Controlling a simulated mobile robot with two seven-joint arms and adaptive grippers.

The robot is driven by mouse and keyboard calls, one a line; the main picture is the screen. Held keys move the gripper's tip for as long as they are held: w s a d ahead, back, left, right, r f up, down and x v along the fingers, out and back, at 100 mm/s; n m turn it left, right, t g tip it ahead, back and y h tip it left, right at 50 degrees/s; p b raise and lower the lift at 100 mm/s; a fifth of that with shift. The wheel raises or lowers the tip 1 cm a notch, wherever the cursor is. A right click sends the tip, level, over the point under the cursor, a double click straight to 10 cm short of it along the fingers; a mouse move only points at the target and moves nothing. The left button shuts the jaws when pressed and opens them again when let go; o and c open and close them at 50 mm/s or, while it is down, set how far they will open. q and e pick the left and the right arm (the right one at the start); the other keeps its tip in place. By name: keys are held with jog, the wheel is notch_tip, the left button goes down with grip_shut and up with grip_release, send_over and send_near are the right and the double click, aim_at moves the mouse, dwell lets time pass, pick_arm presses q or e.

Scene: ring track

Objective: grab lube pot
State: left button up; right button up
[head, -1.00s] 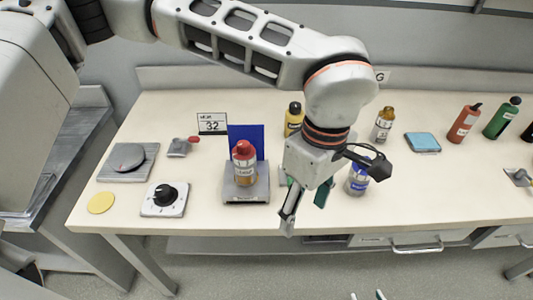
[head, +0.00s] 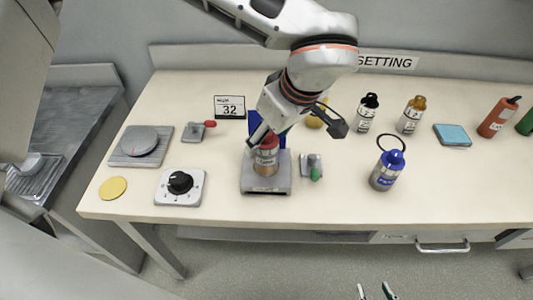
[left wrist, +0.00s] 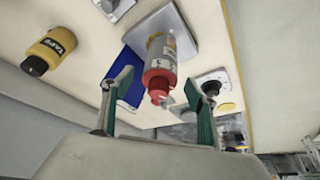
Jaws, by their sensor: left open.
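A blue panel (head: 254,124) stands behind the bottle. A lever with a green tip (head: 312,167) sits close to its right. A blue bottle with a ring (head: 387,171) stands further right. A dial box (head: 180,187) is to the left. The front right tabletop is clear.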

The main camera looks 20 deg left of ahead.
pick_arm(q)
jog(key=x, duration=0.2)
jog(key=shift+w+a+f, duration=0.1)
jog(key=shift+f, duration=0.2)
jog(key=shift+r, duration=0.1)
jog(key=c, duration=1.3)
